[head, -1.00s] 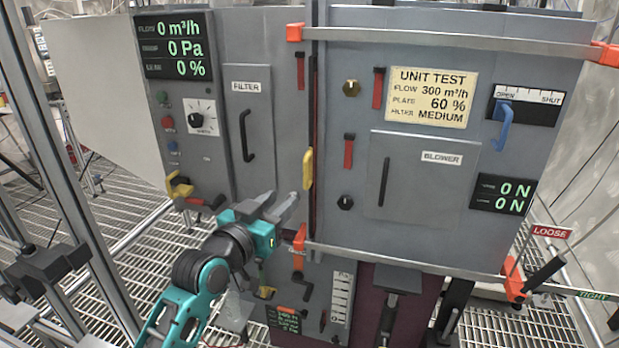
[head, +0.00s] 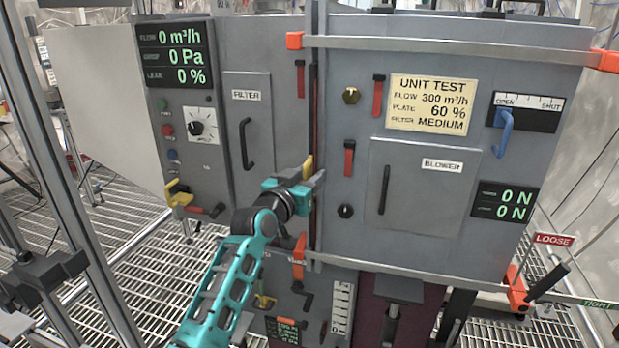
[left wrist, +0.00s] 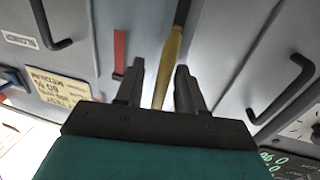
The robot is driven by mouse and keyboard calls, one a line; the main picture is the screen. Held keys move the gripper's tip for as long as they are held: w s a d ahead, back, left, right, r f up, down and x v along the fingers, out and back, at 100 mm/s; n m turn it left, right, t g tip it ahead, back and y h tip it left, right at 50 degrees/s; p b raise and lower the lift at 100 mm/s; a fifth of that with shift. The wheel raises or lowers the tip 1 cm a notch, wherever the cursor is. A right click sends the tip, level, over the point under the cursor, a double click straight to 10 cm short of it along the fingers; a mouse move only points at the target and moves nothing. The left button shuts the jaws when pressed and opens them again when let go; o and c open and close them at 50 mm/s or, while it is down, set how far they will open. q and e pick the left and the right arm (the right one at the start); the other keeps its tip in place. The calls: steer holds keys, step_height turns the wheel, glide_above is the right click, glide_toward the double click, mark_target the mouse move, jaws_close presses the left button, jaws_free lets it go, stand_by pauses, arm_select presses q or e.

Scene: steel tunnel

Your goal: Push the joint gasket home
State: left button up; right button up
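The joint between the filter and blower housings is a vertical seam with a dark strip (head: 313,110), which I take for the gasket. A yellow tab (head: 308,164) sits on the seam, its lower part hidden behind my left gripper (head: 317,180). In the left wrist view the yellow tab (left wrist: 172,60) shows between the two separated fingers of my left gripper (left wrist: 160,66). The fingers are open, pointing at the seam. I cannot tell whether they touch the tab. My right gripper is not in view.
Metal bars with orange ends (head: 294,40) cross the blower housing (head: 550,60) above and below. A filter door handle (head: 246,145) stands out to the left and a blower door handle (head: 384,188) to the right. A clamp lever (head: 545,282) with LOOSE and TIGHT signs is at lower right.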

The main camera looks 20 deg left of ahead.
arm_select(q)
steer(key=shift+w, duration=0.25)
steer(key=shift+c, duration=0.5)
steer(key=c, duration=0.5)
steer(key=shift+d, duration=0.1)
jaws_close()
